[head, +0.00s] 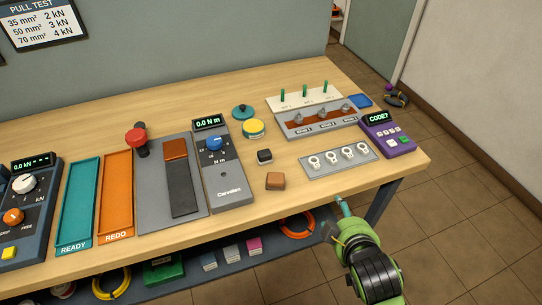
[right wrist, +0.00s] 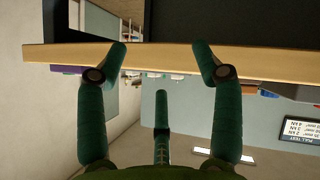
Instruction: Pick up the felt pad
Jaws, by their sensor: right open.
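No thing in view is clearly marked as the felt pad. A small brown block with rounded edges (head: 275,181) lies near the front edge of the bench, and a smaller black block (head: 264,156) lies just behind it. A flat blue square (head: 360,101) lies at the back right; I cannot tell which of these, if any, is felt. My right gripper (head: 343,207) is just off the bench's front edge, to the right of the brown block and apart from it. In the right wrist view its fingers (right wrist: 160,52) are spread with nothing between them. My left gripper is out of view.
The wooden bench (head: 235,255) carries a grey torque unit (head: 228,185), a teal tray (head: 78,205), an orange tray (head: 115,190), a plate with several lugs (head: 338,160) and a purple keypad (head: 388,138). Bare wood surrounds the brown block. A shelf below holds cable coils.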

